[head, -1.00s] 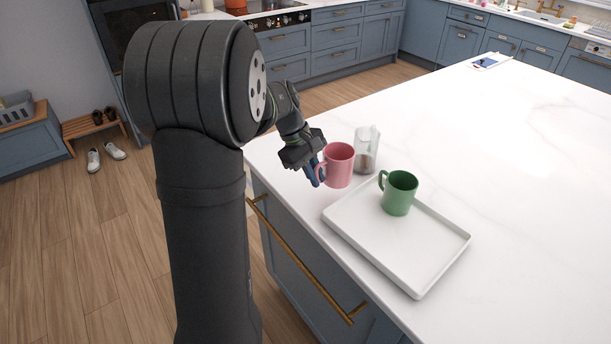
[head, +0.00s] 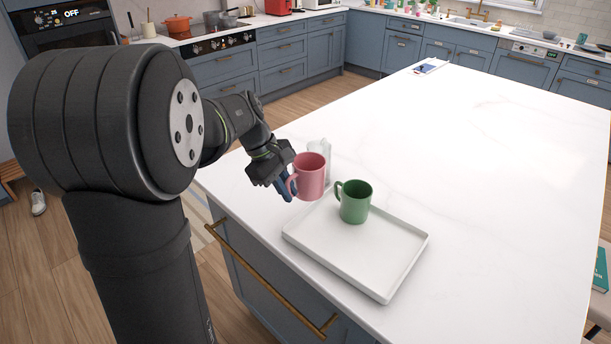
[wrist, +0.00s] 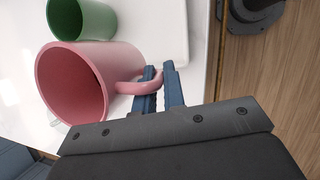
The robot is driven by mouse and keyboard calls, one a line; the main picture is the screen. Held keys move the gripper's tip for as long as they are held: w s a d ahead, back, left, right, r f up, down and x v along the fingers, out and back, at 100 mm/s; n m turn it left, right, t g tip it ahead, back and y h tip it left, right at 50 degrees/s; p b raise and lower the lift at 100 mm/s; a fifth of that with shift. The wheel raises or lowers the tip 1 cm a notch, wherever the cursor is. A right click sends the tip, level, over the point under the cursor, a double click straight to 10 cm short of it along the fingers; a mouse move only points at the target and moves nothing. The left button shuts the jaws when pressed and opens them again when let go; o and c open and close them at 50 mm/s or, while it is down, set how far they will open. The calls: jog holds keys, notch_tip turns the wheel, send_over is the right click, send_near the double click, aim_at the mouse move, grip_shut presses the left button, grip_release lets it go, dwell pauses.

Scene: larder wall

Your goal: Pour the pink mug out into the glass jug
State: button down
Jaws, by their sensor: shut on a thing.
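The pink mug (head: 311,178) is upright in the head view, in front of the glass jug and left of the green mug. My gripper (head: 286,188) is shut on its handle from the left. In the wrist view my gripper (wrist: 161,74) has the handle of the pink mug (wrist: 112,62) between its blue fingers. The mug's mouth shows there, but no contents can be made out. The glass jug (head: 325,150) stands on the counter behind the pink mug, which hides most of it.
A green mug (head: 356,204) stands on the far part of a white tray (head: 365,262), close to the pink mug. It also shows in the wrist view (wrist: 82,18).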

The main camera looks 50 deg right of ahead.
jog(key=w+a+f+n, duration=0.1)
jog(key=w+a+f, duration=0.3)
jog(key=w+a, duration=1.15)
jog(key=w+a+f, duration=0.4)
jog(key=w+a, duration=1.1)
jog(key=a, duration=0.1)
jog(key=w+d+r, duration=0.1)
jog(key=d, duration=1)
jog(key=w+d+r, duration=0.1)
jog(key=w+d, duration=0.1)
jog(key=d, duration=0.9)
jog(key=s+d+r, duration=0.1)
jog(key=s+d, duration=0.4)
jog(key=d, duration=0.7)
jog(key=s+d+r+m, duration=0.1)
jog(key=s+d, duration=0.4)
jog(key=d, duration=0.7)
jog(key=shift+s+d, duration=0.2)
jog(key=shift+s, duration=0.2)
jog(key=shift+r, duration=0.15)
